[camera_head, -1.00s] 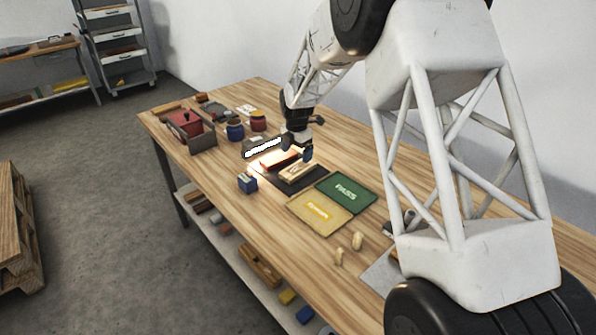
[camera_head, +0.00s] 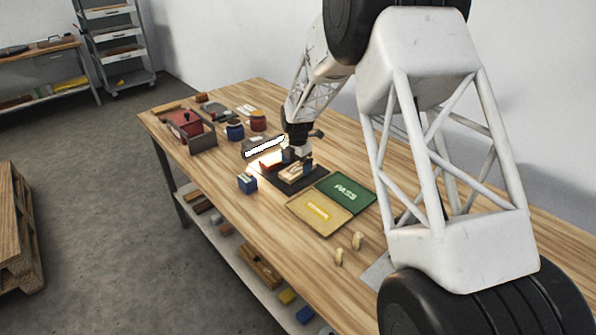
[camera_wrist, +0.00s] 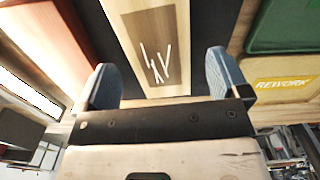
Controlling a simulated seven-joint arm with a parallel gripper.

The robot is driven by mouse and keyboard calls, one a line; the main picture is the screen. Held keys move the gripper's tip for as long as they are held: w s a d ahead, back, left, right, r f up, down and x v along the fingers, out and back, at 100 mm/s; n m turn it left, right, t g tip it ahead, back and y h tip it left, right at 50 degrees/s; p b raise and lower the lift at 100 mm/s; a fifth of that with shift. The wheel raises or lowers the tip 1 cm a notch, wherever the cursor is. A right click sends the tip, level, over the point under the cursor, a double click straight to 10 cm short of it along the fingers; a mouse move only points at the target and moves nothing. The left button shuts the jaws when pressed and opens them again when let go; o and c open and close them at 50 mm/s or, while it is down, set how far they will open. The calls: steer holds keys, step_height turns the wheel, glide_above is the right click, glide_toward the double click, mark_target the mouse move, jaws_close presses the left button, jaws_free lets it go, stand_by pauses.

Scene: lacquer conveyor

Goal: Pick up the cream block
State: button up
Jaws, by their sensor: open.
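The cream block (camera_head: 289,174) lies on the dark mat (camera_head: 300,185) beside a red block (camera_head: 268,167). In the wrist view the cream block (camera_wrist: 180,25) runs up the middle and has a brown panel with white scratch marks. My gripper (camera_head: 297,159) is low over the cream block and partly hides it in the head view. In the wrist view its two blue-grey fingers (camera_wrist: 160,62) are apart, one toward each long side of the block. Whether the fingers touch the block cannot be told.
The red block (camera_wrist: 42,45) is close to the left finger. A lit lamp bar (camera_head: 265,147) stands behind the mat. A green PASS mat (camera_head: 343,191) and a yellow mat (camera_head: 318,214) lie to the right.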

steer(key=shift+f, duration=0.95)
steer(key=c, duration=1.1)
